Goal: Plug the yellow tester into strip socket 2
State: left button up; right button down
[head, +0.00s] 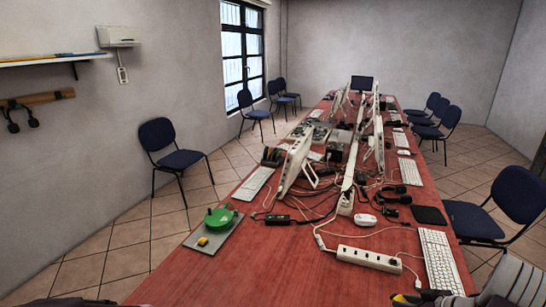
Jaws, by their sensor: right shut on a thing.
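The white power strip (368,258) lies on the red table at the front right, its sockets facing up; socket numbers are too small to read. My right gripper (408,299) is at the bottom edge, in front and to the right of the strip. It is shut on a small yellow thing (397,298), which looks like the yellow tester and is partly hidden and cut off by the frame. It is apart from the strip. My left gripper is not in view; only part of my left arm shows at the bottom left.
A white keyboard (440,261) lies right of the strip. A grey mat (222,240) at the left holds a green round thing (218,217) and a small yellow block (203,241). Tangled cables, monitors and a white mouse (364,220) lie behind. The table's front middle is clear.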

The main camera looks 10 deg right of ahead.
jog(key=w+a+r+n+g+y, duration=0.1)
jog(key=w+a+n+y, duration=0.2)
jog(key=a, duration=1.1)
jog(key=s+a+n+g+y, duration=0.1)
jog(key=s+a+n, duration=0.3)
jog(key=a, duration=0.9)
jog(key=shift+s+a+f+g, duration=0.25)
jog(key=shift+s+a+g, duration=0.1)
jog(key=shift+s+g, duration=0.4)
notch_tip(320, 180, up, 8)
jog(key=p, duration=0.9)
